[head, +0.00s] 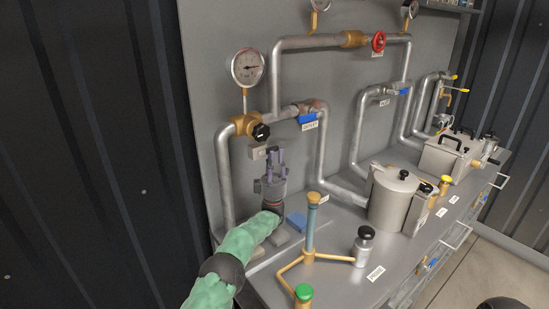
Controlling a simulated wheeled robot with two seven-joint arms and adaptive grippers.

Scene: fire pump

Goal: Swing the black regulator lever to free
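A black knob-like handle (261,132) sits on a brass valve body (243,125) on the left pipework, below a round gauge. I cannot tell for sure that it is the regulator lever, or its exact setting. My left gripper (275,153) is just below and right of this handle, fingers pointing up, apart from it as far as I can see. Its fingers look close together, and the gap is too small to judge. Nothing shows held between them. My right gripper is not in view.
A brass-and-blue stand (311,225), a silver bottle with a black cap (363,247) and a metal pot (393,197) stand on the grey bench. A blue block (297,222) lies near my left arm. Pipes run along the back panel.

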